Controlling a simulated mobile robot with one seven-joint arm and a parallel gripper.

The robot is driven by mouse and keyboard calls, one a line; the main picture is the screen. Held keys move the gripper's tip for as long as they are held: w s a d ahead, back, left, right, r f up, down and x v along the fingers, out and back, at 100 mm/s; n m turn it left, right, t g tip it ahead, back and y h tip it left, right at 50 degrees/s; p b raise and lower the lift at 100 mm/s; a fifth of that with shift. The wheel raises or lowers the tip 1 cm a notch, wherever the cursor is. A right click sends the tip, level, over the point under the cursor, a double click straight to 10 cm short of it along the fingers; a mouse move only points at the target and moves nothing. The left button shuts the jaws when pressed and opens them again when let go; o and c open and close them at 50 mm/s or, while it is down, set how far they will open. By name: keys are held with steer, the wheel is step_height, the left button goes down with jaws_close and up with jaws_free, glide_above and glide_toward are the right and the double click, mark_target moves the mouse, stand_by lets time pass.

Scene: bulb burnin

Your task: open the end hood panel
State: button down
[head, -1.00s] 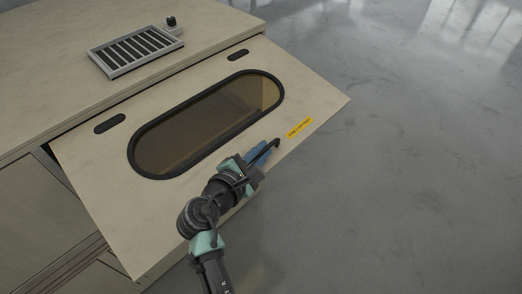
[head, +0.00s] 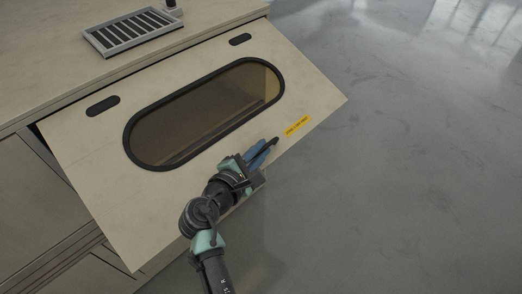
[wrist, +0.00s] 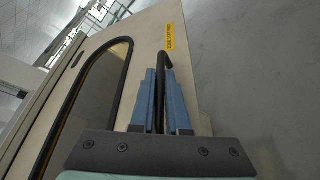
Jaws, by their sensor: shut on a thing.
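The end hood panel (head: 105,178) is a beige hinged panel with a long oval tinted window (head: 205,113) in a black rim. It is tilted outward from the cabinet, its lower edge standing away from the body. A dark bar handle (head: 272,143) sits near its lower edge, beside a yellow label (head: 297,126). My gripper (head: 258,153) is at that handle, and its blue fingers are shut on it. In the wrist view the handle (wrist: 162,75) runs between the two blue fingers (wrist: 161,105), with its bent end showing above them. Part of the handle is hidden by the fingers.
The cabinet top (head: 60,80) carries a grey slotted vent (head: 133,32) and a small dark knob-like part behind it. Two dark hinges (head: 103,106) join the panel's upper edge. Open grey floor (head: 420,150) lies to the right.

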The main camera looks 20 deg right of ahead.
steer(key=c, duration=0.9)
jaws_free()
steer(key=shift+s+a, duration=0.1)
steer(key=b+v, duration=0.1)
steer(key=v, duration=1.2)
steer(key=shift+f, duration=0.1)
steer(key=shift+a, duration=0.15)
steer(key=shift+p+v, duration=3.8)
steer(key=shift+v, duration=3.5)
